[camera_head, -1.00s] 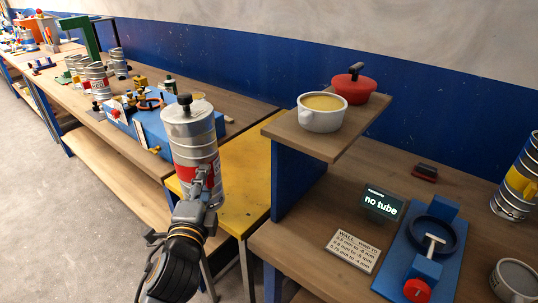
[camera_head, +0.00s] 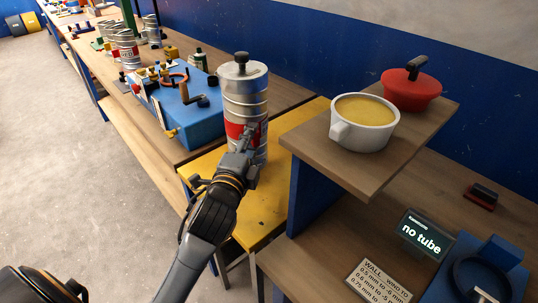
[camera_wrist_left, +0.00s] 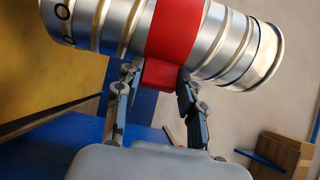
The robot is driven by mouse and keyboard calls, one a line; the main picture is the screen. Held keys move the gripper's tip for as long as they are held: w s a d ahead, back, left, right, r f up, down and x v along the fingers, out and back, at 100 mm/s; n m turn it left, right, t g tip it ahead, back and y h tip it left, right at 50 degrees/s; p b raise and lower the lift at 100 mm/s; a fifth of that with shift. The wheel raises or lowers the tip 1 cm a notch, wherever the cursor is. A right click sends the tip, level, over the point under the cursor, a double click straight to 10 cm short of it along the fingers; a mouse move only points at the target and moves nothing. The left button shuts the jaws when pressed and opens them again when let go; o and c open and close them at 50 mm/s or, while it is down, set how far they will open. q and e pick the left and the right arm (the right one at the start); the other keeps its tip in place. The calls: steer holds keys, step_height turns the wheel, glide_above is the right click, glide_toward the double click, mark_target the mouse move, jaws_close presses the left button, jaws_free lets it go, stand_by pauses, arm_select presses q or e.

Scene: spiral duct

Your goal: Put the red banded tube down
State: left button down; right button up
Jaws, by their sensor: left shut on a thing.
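The red banded tube (camera_head: 246,95) is a ribbed silver cylinder with a red band and a dark knob on its top. It stands close to upright in the head view, in front of the yellow table top (camera_head: 205,180). My left gripper (camera_head: 247,141) is shut on it at the red band. In the left wrist view the tube (camera_wrist_left: 225,45) runs across the top, and the gripper (camera_wrist_left: 160,78) has a finger on each side of a red piece at the band. I cannot tell whether the tube's base touches the yellow top. My right gripper is not in view.
A blue machine (camera_head: 200,125) sits on the long wooden bench behind the tube. At right, a raised wooden shelf (camera_head: 330,160) carries a white cup (camera_head: 364,125) and a red lidded pot (camera_head: 411,92). A display (camera_head: 424,236) below reads "no tube". The yellow top's front is bare.

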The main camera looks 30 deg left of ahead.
arm_select(q)
step_height(320, 180, down, 6)
steer(key=shift+b, duration=0.3)
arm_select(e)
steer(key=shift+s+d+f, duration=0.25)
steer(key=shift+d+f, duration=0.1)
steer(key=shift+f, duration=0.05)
arm_select(q)
steer(key=shift+s+f, duration=0.1)
steer(key=shift+f, duration=0.05)
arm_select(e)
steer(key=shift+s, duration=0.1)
arm_select(q)
steer(key=shift+f, duration=0.1)
steer(key=c, duration=0.9)
jaws_free()
steer(key=shift+f, duration=0.1)
steer(key=shift+o, duration=0.5)
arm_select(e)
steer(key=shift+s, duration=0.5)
